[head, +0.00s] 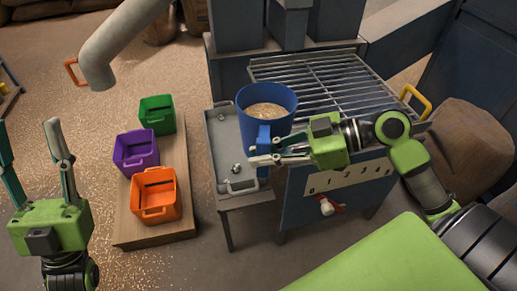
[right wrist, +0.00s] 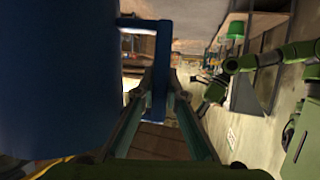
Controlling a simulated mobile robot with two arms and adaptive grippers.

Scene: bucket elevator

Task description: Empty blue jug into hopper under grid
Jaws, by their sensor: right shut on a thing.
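The blue jug (head: 280,97) is upright in the head view, with grainy beige contents inside. It is at the left front corner of the metal grid (head: 325,80), which lies on top of the blue hopper (head: 300,205). My right gripper (head: 262,150) is shut on the jug's handle (head: 264,138). In the right wrist view the fingers (right wrist: 160,95) close on the blue handle (right wrist: 162,60), and the jug's wall (right wrist: 60,80) fills the left side. I cannot tell whether the jug touches anything below. My left gripper (head: 30,140) is open and empty at the left.
A grey tray (head: 222,150) with small metal parts stands left of the jug. Green (head: 157,115), purple (head: 136,152) and orange (head: 155,195) bins stand on a wooden board. A grey pipe (head: 115,45) hangs at the upper left. Grain is scattered on the floor.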

